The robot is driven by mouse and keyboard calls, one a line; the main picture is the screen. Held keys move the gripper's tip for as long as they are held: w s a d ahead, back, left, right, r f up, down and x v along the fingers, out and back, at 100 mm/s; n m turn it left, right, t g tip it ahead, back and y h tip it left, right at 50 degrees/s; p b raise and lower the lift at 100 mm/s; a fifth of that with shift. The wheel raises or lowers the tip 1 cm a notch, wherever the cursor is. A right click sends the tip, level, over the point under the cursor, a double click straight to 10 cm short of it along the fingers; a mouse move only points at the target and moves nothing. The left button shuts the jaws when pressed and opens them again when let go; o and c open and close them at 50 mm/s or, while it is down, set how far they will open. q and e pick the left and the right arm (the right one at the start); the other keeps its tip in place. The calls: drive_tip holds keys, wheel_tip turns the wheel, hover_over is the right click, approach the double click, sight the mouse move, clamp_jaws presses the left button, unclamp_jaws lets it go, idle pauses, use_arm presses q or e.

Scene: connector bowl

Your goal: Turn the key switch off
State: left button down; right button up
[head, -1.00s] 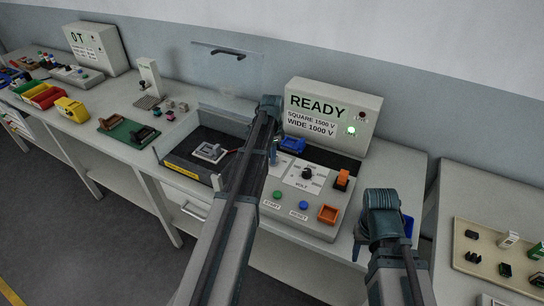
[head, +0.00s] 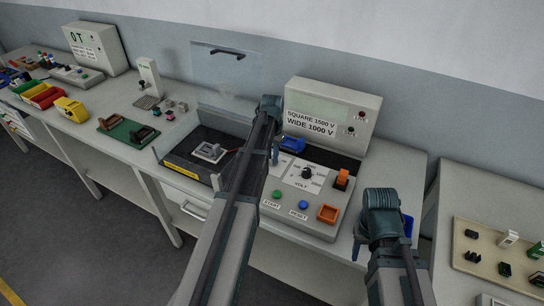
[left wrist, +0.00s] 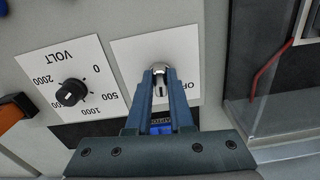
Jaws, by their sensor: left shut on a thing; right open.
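The key switch (left wrist: 161,68) shows in the left wrist view as a round metal lock on a white plate (left wrist: 127,50), with part of an "OFF" label beside it. My left gripper (left wrist: 160,80) is shut on the key at the lock; the fingers hide most of the key. In the head view my left gripper (head: 273,150) is over the left part of the grey control panel (head: 290,222), and my arm hides the switch. My right gripper (head: 365,240) is open and empty, right of the panel.
A test tray (head: 190,178) with a raised clear lid stands left.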

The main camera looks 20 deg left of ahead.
use_arm(q)
drive_tip(key=n, duration=0.5)
drive_tip(key=shift+d, duration=0.15)
drive_tip(key=shift+n, duration=2.4)
drive_tip(key=shift+d, duration=0.1)
drive_tip(key=c, duration=0.8)
unclamp_jaws()
drive_tip(key=shift+r, duration=0.15)
wheel_tip(320, 180, up, 14)
drive_tip(key=p, duration=1.3)
drive_tip(key=shift+f+p, duration=0.25)
drive_tip(key=shift+p, duration=0.15)
